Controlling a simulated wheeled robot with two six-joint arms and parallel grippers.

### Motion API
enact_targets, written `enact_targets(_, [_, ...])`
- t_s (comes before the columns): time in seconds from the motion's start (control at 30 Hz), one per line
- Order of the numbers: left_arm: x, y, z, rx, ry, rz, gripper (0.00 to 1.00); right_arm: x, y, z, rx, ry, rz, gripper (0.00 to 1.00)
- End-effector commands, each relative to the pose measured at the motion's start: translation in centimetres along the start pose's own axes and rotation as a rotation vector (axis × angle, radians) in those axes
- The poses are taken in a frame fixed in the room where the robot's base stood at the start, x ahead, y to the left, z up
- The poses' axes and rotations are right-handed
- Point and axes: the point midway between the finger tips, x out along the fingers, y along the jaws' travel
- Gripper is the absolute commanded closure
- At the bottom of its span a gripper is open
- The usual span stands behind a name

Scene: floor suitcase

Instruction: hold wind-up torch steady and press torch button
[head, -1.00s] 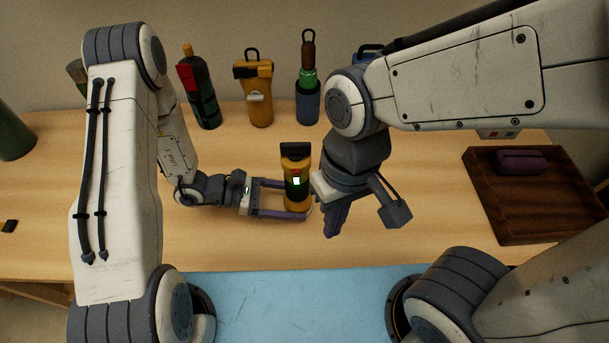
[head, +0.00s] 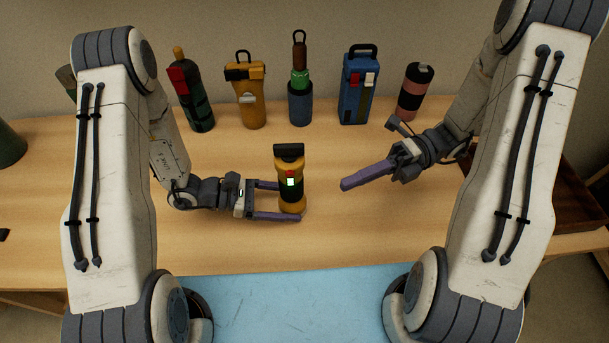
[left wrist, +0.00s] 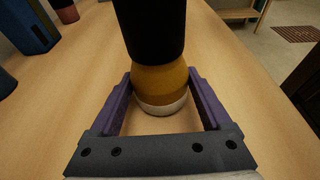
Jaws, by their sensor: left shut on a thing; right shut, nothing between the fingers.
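The wind-up torch (head: 292,203), yellow with a black band and black top, stands upright on the table. A red spot and a bright white-green button (head: 291,182) show on its near side. My left gripper (head: 281,200) is shut on the torch low down, one finger on each side. In the left wrist view the purple fingers flank the torch's yellow lower body (left wrist: 160,84); its top is out of that view. My right gripper (head: 343,186) is shut and empty, to the right of the torch and clear of it, pointing left.
Along the back stand a dark green bottle-like torch (head: 201,105), a yellow lantern (head: 251,108), a blue-and-green torch (head: 300,100), a blue lantern (head: 356,95) and a pink-and-black cylinder (head: 414,93). A brown tray (head: 571,205) lies at right. The table front is clear.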

Motion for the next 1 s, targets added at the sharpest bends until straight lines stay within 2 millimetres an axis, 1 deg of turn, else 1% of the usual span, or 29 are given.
enact_targets(0.1, [0.0, 0.0, 0.0, 0.0, 0.001, 0.0, 0.5, -0.3, -0.1, 0.1, 0.028, -0.023, 0.017, 1.0])
enact_targets(0.37, [0.0, 0.0, 0.0, 0.0, 0.001, 0.0, 0.5, -0.3, 0.0, 0.1, 0.026, -0.02, 0.015, 1.0])
enact_targets(0.47, [0.0, 0.0, 0.0, 0.0, 0.001, 0.0, 0.5, 0.1, 0.0, 0.1, 0.026, -0.019, 0.015, 1.0])
enact_targets(0.53, [0.0, 0.0, 0.0, 0.0, 0.001, 0.0, 0.5, 0.7, 0.0, 0.2, 0.026, -0.018, 0.015, 1.0])
enact_targets(0.67, [0.0, 0.0, 0.0, 0.0, 0.001, 0.0, 0.5, 2.8, 0.1, 0.1, 0.027, -0.015, 0.015, 1.0])
enact_targets(1.0, [0.0, 0.0, 0.0, 0.0, 0.001, 0.0, 0.5, 10.0, 0.1, 0.2, 0.027, -0.012, 0.015, 1.0])
